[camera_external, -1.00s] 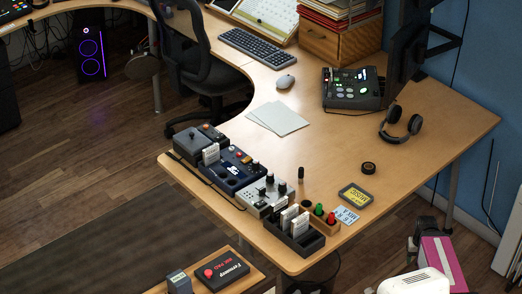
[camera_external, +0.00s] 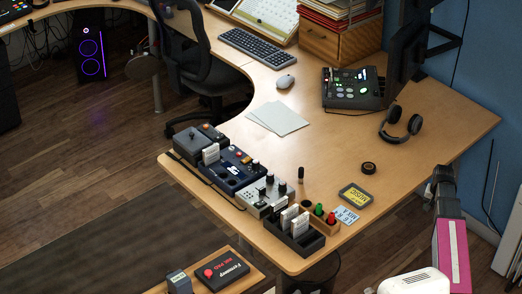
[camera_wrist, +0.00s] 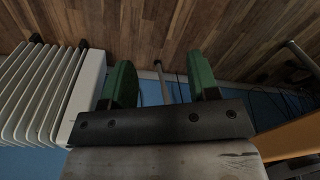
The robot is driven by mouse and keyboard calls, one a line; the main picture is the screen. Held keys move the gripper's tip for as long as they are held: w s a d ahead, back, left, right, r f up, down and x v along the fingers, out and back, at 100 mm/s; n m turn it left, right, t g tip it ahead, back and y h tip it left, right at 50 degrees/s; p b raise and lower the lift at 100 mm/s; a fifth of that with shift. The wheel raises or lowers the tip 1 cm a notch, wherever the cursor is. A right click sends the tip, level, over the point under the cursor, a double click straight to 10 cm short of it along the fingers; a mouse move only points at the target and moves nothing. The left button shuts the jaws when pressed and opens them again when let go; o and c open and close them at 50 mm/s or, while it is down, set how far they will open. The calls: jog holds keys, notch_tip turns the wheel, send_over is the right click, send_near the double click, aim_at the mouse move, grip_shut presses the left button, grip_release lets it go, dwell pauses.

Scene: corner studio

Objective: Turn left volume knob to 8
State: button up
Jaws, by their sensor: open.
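The grey box with black knobs (camera_external: 259,200) stands near the front left edge of the desk, between a dark blue panel and a black card holder. Its black knobs (camera_external: 270,179) are small, and their settings are too small to read. I cannot tell which one is the left volume knob. My gripper (camera_wrist: 162,80) shows in the wrist view as two green fingers spread apart with nothing between them. It faces the wood floor and is far from the knobs. In the external view my arm is at the lower right, beside the desk; the gripper fingers cannot be made out there.
Headphones (camera_external: 401,124) lie farther right. A white radiator (camera_wrist: 45,90) is at left in the wrist view.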

jog(key=w+d+r+m, duration=0.3)
jog(key=w+d+r, duration=0.4)
jog(key=w+r, duration=0.35)
jog(key=a+r+n, duration=0.1)
jog(key=a+n, duration=0.2)
jog(key=a, duration=0.4)
jog(key=a+r+n, duration=0.1)
jog(key=a+n, duration=0.2)
jog(key=a, duration=0.3)
jog(key=w+a+r+n, duration=0.1)
jog(key=a+r+n, duration=0.1)
jog(key=a, duration=0.5)
jog(key=shift+w+a+n, duration=0.1)
jog(key=shift+a+n, duration=0.25)
jog(key=shift+n, duration=0.45)
jog(key=s+a+r+n, duration=0.15)
jog(key=a+n, duration=0.25)
jog(key=a, duration=0.4)
jog(key=s+a+r+n, duration=0.1)
jog(key=a+r+n, duration=0.15)
jog(key=a, duration=0.55)
jog(key=n, duration=1.6)
send_near(282, 183)
jog(key=shift+w+a, duration=0.15)
jog(key=shift+w, duration=0.1)
notch_tip(282, 183, down, 10)
jog(key=shift+w+a+f, duration=0.1)
jog(key=c, duration=0.9)
